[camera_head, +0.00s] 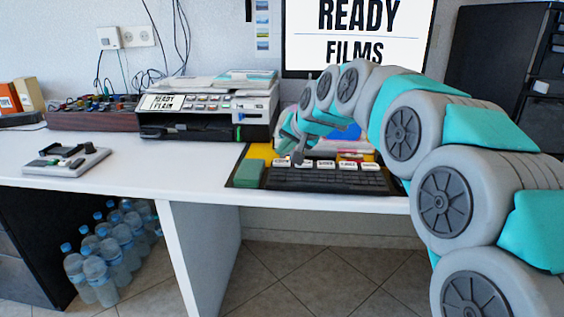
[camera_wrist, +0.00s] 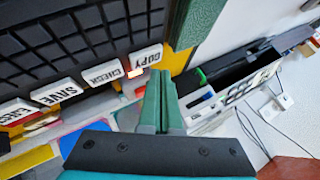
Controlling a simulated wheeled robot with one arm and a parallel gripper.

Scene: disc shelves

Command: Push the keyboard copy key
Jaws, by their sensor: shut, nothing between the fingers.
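The black keyboard (camera_head: 325,181) lies at the desk's front edge, with a row of white labelled keys along its back. The white COPY key (camera_wrist: 146,56) is at the end of that row in the wrist view, beside the CHECK key (camera_wrist: 103,75). In the head view the leftmost white key (camera_head: 281,163) is too small to read surely. My gripper (camera_wrist: 158,75) is shut and empty, its green fingertips close beside the COPY key. In the head view my gripper (camera_head: 298,157) is over the left end of the key row. I cannot tell whether it touches a key.
A green block (camera_head: 250,173) stands left of the keyboard; it also shows in the wrist view (camera_wrist: 196,22). A printer-like machine (camera_head: 208,108) stands behind on the left. A monitor (camera_head: 357,35) reads READY FILMS.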

